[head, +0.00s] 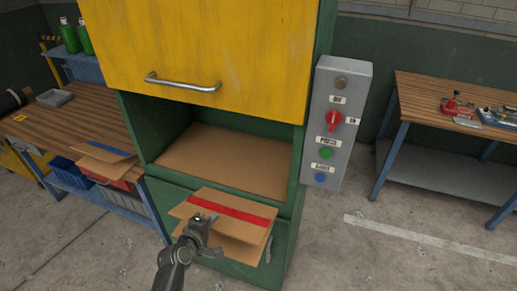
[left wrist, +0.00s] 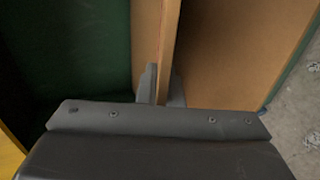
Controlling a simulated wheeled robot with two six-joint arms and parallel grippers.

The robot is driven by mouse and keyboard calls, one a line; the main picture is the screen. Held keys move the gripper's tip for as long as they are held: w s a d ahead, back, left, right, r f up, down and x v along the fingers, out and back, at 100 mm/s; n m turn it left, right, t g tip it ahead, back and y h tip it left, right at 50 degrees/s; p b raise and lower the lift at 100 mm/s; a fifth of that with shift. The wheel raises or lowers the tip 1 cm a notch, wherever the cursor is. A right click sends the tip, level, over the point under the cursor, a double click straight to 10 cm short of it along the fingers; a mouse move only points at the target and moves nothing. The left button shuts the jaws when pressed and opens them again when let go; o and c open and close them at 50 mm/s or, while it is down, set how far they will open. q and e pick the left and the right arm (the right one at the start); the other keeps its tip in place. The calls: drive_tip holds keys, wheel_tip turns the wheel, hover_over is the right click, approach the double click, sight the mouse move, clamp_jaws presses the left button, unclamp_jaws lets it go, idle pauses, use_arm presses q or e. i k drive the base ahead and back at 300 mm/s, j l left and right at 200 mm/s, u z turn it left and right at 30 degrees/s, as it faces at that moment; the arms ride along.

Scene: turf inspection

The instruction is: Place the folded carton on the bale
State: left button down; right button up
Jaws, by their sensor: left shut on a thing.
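The folded carton (head: 228,214), brown with a red stripe, is in front of the green press, just below and before its opening. My left gripper (head: 204,222) is shut on its near left edge. In the left wrist view the fingers of my left gripper (left wrist: 160,88) pinch a thin carton panel (left wrist: 171,45). The bale (head: 225,160) shows as a flat brown cardboard surface inside the opening, a little above and behind the carton. The carton hides part of the press's lower front. My right gripper is not in view.
The yellow door (head: 205,50) with a metal handle is above the opening. A grey control panel (head: 338,120) stands on the press's right side. A wooden bench (head: 55,127) at left has blue-striped cardboard (head: 107,152) at its end. Another bench (head: 430,100) stands at right.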

sight(262, 163)
drive_tip(key=i+l, duration=0.25)
drive_tip(key=i, duration=0.15)
drive_tip(key=i+l, duration=0.25)
drive_tip(key=i, duration=0.15)
drive_tip(key=i+l, duration=0.25)
drive_tip(key=i+z, duration=0.05)
drive_tip(key=i, duration=0.05)
